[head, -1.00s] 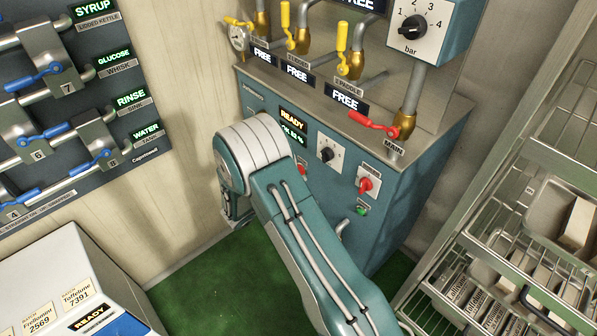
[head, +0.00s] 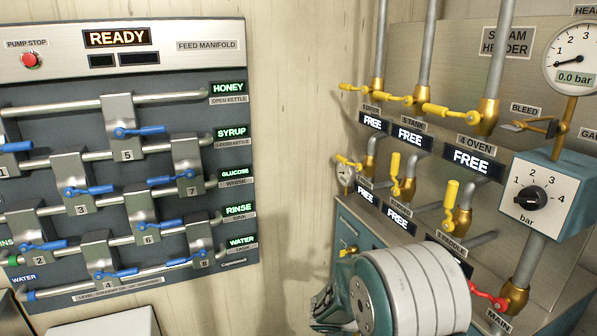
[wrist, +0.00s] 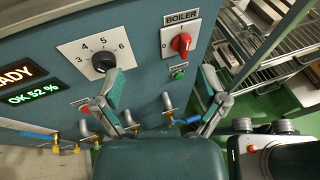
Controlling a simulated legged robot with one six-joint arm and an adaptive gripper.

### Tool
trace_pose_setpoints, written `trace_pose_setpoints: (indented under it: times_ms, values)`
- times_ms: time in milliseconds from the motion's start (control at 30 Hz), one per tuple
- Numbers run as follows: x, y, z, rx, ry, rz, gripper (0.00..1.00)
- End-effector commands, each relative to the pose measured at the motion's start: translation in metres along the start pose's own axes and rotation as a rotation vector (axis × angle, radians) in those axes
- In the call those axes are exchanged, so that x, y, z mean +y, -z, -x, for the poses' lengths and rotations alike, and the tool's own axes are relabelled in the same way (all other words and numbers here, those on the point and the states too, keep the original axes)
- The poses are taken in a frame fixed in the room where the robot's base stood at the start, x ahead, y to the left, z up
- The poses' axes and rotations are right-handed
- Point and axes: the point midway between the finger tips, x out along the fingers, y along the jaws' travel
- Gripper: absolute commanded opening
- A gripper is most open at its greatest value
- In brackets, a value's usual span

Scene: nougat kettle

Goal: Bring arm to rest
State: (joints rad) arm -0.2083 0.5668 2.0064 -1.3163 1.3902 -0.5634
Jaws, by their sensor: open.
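My gripper (wrist: 163,82) is open and empty in the wrist view, its two fingers spread in front of the teal boiler cabinet (wrist: 135,60). The left fingertip overlaps the lower right of the black dial (wrist: 104,62). The right finger is below and right of the red boiler switch (wrist: 181,43). I cannot tell whether either finger touches the cabinet. In the head view my rounded teal and white arm link stands at the bottom right, in front of the cabinet. Part of my gripper (head: 328,308) shows at its left; the fingertips are unclear there.
The feed manifold (head: 120,62) with blue levers is on the left wall. Yellow steam valves (head: 448,110) and a red main lever (head: 487,296) are close to my arm at the right. A wire rack (wrist: 275,60) stands right of the cabinet. Bare wall (head: 285,150) lies between the panels.

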Motion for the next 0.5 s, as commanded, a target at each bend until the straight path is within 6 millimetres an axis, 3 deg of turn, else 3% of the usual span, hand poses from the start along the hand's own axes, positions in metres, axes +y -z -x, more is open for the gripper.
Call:
trace_pose_setpoints:
  times_ms: [200,500]
  values:
    - [-0.034,-0.030,0.006,0.141,0.090,-0.200,0.92]
    - [-0.079,-0.057,0.021,0.337,0.209,-0.477,0.92]
